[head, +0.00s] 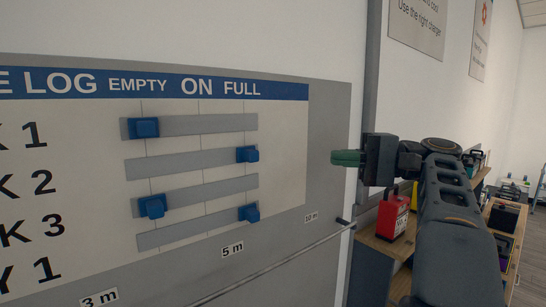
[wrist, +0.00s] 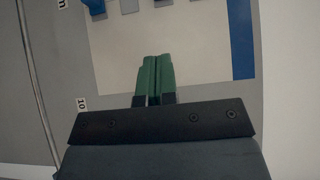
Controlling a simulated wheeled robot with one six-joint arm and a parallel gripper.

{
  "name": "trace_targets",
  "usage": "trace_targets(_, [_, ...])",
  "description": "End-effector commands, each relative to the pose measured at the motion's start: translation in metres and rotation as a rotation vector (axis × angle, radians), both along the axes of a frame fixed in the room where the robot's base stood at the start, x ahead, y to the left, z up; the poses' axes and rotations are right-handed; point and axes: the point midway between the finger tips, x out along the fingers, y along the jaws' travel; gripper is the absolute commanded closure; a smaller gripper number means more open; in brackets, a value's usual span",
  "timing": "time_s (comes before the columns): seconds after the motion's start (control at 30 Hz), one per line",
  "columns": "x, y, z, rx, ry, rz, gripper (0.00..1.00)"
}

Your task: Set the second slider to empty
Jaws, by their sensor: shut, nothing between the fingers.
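The wall board (head: 285,130) has a blue header reading EMPTY, ON, FULL above grey slider tracks. The second slider (head: 247,154) is a blue knob at the right end of its track (head: 185,163), under FULL. The first slider (head: 144,127) and third slider (head: 152,206) sit at the left, under EMPTY. The fourth slider (head: 249,213) sits at the right, under FULL. My gripper (head: 345,158) is shut and empty, to the right of the board and apart from the sliders. Its green fingertips (wrist: 153,78) show together in the wrist view, where the sliders are mostly cut off.
A thin rail (head: 275,264) runs below the board. A red case (head: 393,216) and other equipment stand on a wooden bench (head: 385,245) at the right, behind my arm. The space directly before the slider tracks looks clear.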

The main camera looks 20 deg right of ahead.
Motion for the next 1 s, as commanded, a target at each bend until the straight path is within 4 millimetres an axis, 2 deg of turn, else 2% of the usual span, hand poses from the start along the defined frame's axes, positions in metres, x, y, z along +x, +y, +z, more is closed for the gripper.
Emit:
trace_targets(0.27, [0.004, 0.009, 0.001, -0.001, 0.0, 0.0, 1.0])
trace_targets(0.8, [0.046, 0.094, 0.002, 0.0, 0.001, 0.003, 1.0])
trace_targets(1.0, [0.037, 0.116, 0.001, -0.001, 0.0, 0.001, 1.0])
